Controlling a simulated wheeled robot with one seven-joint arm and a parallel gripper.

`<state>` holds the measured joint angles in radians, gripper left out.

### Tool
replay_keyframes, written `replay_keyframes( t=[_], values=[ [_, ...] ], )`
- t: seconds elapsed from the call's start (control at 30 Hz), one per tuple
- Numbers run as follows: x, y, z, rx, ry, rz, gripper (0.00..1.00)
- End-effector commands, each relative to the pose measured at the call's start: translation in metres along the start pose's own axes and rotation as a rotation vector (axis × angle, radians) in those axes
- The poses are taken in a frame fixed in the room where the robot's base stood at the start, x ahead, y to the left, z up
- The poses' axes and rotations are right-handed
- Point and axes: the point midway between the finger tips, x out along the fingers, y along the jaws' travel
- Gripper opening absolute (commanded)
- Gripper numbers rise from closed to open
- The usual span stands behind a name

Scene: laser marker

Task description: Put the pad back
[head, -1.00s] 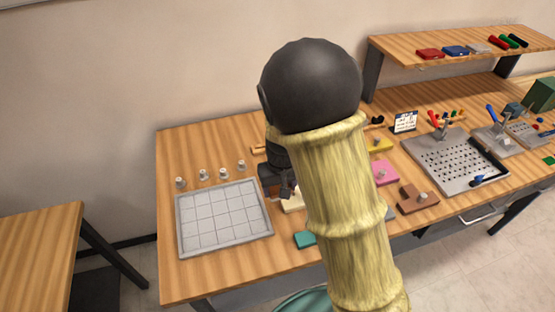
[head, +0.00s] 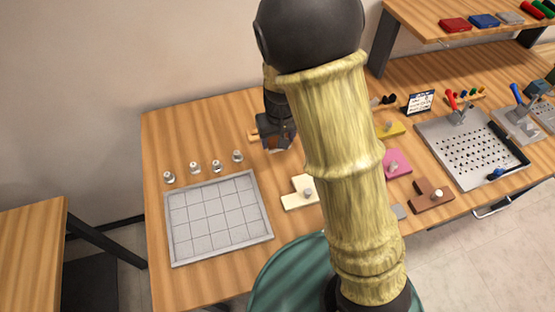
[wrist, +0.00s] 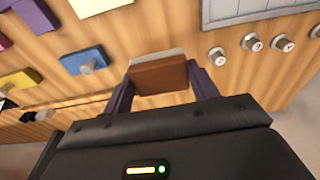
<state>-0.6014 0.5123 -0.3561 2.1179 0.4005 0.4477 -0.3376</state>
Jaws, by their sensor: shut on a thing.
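A brown pad (wrist: 160,76) with a pale strip along one edge is held between the two fingers of my gripper (wrist: 161,84) in the wrist view. In the head view my gripper (head: 275,140) is near the back of the bench, behind the grey grid tray and the cream piece, with a little of the brown pad (head: 274,144) showing. The gripper is shut on the pad. From these views I cannot tell whether the pad touches the bench. My arm hides part of the bench.
The grey grid tray (head: 220,223) and several small knobs (head: 216,166) stand left of the gripper. A cream piece (head: 298,198) lies nearer the front. Pink (head: 396,163), brown (head: 431,196) and blue (wrist: 84,60) knobbed pieces lie about. A perforated plate (head: 470,155) stands right.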

Motion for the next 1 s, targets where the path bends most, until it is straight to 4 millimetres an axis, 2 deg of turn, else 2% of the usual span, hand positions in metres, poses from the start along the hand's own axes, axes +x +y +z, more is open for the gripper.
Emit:
replay_keyframes(
  t=[0.27, 0.6, 1.0],
  values=[
    [0.006, 0.000, 0.001, 0.000, -0.001, 0.000, 0.37],
    [0.059, 0.001, 0.007, 0.002, -0.002, 0.000, 0.37],
    [0.066, 0.000, 0.008, 0.000, -0.001, 0.000, 0.37]
  ],
)
